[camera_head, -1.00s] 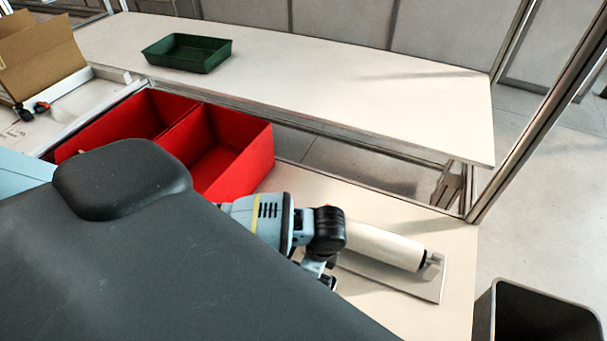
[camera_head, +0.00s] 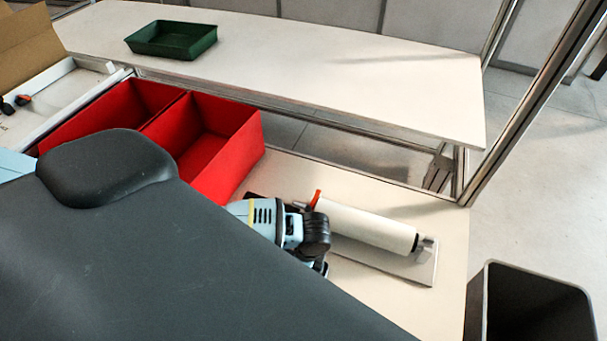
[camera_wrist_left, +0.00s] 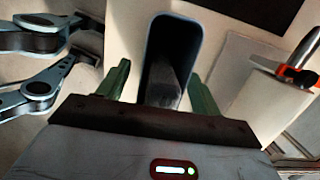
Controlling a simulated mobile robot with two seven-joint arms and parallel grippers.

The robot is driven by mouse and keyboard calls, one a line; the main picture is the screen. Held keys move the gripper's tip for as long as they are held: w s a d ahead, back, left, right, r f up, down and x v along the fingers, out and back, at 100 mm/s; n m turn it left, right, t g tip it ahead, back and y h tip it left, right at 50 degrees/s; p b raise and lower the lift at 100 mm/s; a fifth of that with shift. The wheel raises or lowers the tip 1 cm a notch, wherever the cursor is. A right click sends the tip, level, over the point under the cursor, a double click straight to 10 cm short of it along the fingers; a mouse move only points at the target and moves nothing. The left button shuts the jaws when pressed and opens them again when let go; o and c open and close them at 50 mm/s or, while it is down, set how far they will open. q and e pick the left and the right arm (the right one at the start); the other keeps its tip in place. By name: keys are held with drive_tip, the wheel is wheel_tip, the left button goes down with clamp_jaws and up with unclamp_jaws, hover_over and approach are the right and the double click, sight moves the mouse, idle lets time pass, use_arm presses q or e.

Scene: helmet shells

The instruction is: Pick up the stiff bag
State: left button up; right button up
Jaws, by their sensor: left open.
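I cannot clearly make out a stiff bag in the head view. In the left wrist view, a deep, dark, open-topped holder (camera_wrist_left: 172,58) with a blue-grey rounded rim shows beyond and between my fingers. I cannot tell whether it is the bag or a bin. My left gripper (camera_wrist_left: 160,82) has two green fingers, spread apart, with nothing visibly held between them. Contact with the holder cannot be judged. In the head view an arm joint shows beside a white roller, and the fingertips are hidden. My right gripper is not identifiable.
A white roller (camera_head: 365,222) with an orange lever lies on the near table. Red bins (camera_head: 226,160) stand left of it. A green tray (camera_head: 172,40) sits on the far table, otherwise bare. A dark bin (camera_head: 532,295) stands at the lower right. Metal posts bound the right side.

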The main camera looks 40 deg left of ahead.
use_arm(q)
drive_tip(key=shift+f, duration=0.25)
use_arm(e)
drive_tip(key=shift+a, duration=0.15)
use_arm(q)
drive_tip(key=shift+c, duration=0.4)
drive_tip(key=c, duration=1.2)
use_arm(e)
drive_tip(key=shift+d, duration=0.2)
use_arm(q)
drive_tip(key=shift+r, duration=0.1)
use_arm(e)
drive_tip(key=shift+w, duration=0.1)
use_arm(q)
drive_tip(key=shift+r, duration=1.65)
drive_tip(key=shift+s+d+r+p, duration=0.25)
drive_tip(key=shift+s+d, duration=0.35)
drive_tip(key=shift+s, duration=2)
drive_tip(key=shift+s+d+r+p, duration=0.25)
drive_tip(key=shift+s+d, duration=0.4)
drive_tip(key=shift+s, duration=1.9)
drive_tip(key=shift+s+d+r+p, duration=0.25)
drive_tip(key=shift+s+d, duration=0.35)
drive_tip(key=shift+s, duration=2)
use_arm(e)
drive_tip(key=shift+w+d+r, duration=0.1)
drive_tip(key=shift+w+r, duration=0.45)
drive_tip(key=shift+r, duration=0.3)
